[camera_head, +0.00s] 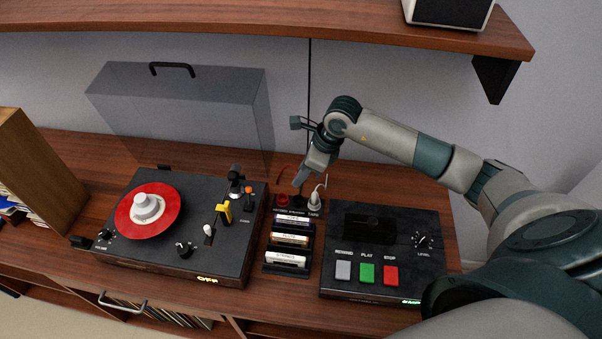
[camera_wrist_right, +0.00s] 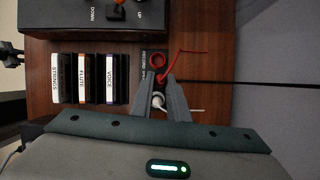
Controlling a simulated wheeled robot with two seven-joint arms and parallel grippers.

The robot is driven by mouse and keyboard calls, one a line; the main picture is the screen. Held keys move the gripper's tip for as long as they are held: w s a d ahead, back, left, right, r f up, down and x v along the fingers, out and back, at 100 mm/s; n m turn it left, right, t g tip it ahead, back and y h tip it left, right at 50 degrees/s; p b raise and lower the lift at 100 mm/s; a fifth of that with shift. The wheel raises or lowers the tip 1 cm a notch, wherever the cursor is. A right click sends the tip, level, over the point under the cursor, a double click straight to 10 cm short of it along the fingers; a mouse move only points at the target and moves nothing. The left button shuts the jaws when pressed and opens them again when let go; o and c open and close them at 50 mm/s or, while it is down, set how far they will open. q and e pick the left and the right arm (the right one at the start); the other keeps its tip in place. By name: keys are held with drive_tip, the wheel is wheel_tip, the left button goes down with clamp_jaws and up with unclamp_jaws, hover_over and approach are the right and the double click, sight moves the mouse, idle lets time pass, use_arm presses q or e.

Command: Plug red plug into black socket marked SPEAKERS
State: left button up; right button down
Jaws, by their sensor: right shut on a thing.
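My right gripper (camera_head: 299,186) reaches down over the small socket strip behind the label-marked cartridges. In the right wrist view its fingertips (camera_wrist_right: 163,77) are close together, and a red cable (camera_wrist_right: 190,51) runs from them. They are shut on what looks like the red plug, mostly hidden by the fingers. A red ring-shaped socket (camera_head: 282,199) is just left of the fingertips. The black socket between it and the white plug (camera_head: 315,201) is largely covered by the gripper. I cannot tell whether the red plug is in it. My left gripper is not in view.
A black turntable (camera_head: 140,255) with a red record stands left. A black tape unit (camera_head: 335,282) with three coloured buttons stands right. Several labelled cartridges (camera_head: 288,260) sit between them. A shelf (camera_head: 200,14) overhangs the back.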

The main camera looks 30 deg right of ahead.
drive_tip(key=shift+f, duration=0.15)
drive_tip(key=shift+f+b, duration=0.5)
drive_tip(key=shift+f, duration=0.85)
drive_tip(key=shift+f+b, duration=0.75)
drive_tip(key=shift+f+b, duration=0.15)
drive_tip(key=shift+b, duration=0.5)
idle(0.7)
drive_tip(key=shift+f+b, duration=1.15)
drive_tip(key=shift+f, duration=0.1)
idle(0.6)
idle(0.3)
drive_tip(key=c, duration=1.2)
unclamp_jaws()
